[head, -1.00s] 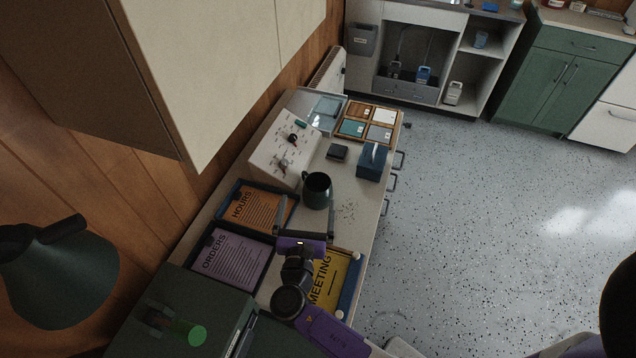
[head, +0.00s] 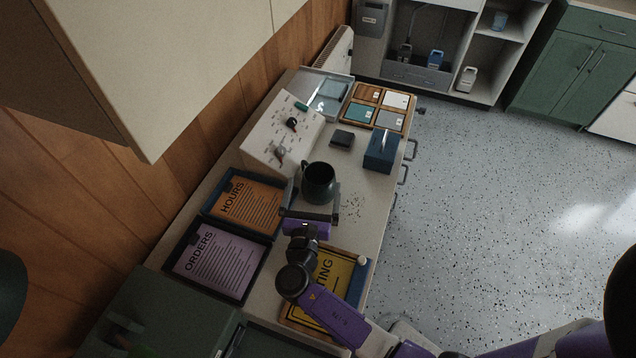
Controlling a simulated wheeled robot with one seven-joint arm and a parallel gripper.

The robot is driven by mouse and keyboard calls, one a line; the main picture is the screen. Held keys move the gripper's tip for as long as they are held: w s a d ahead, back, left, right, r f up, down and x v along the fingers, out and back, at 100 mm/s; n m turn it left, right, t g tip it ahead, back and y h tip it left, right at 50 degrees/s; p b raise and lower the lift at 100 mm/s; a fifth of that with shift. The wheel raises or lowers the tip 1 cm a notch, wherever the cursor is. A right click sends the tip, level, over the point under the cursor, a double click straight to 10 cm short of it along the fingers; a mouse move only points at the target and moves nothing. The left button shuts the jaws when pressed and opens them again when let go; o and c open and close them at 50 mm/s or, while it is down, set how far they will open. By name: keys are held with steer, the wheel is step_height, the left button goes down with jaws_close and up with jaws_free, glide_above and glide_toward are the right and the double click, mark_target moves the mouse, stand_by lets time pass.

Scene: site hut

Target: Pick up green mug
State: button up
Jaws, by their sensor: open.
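The green mug (head: 319,182) is very dark green and stands upright on the long narrow counter, with its mouth facing up. Its handle shows at its upper left. My gripper (head: 313,198) is open at the mug's near side. One finger is left of the mug and the other is right of its lower part. Whether the fingers touch the mug I cannot tell.
A sloped white panel with knobs (head: 283,133) stands close behind the mug to the left. A dark blue box (head: 380,152) and a small black block (head: 342,139) lie beyond it. Orange (head: 247,206), purple and yellow signs lie nearer.

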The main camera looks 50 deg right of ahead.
mark_target(320, 163)
steer(key=shift+s+f+p+x, duration=0.1)
steer(key=shift+f+p+x, duration=0.05)
steer(key=shift+x, duration=0.9)
steer(key=shift+s+f+p+x, duration=0.1)
steer(key=shift+x, duration=0.9)
steer(key=shift+s+f+p+x, duration=0.1)
steer(key=shift+f+p+x, duration=0.05)
steer(key=shift+x, duration=0.9)
steer(key=shift+d, duration=0.15)
steer(key=shift+r, duration=0.1)
steer(key=c, duration=1.6)
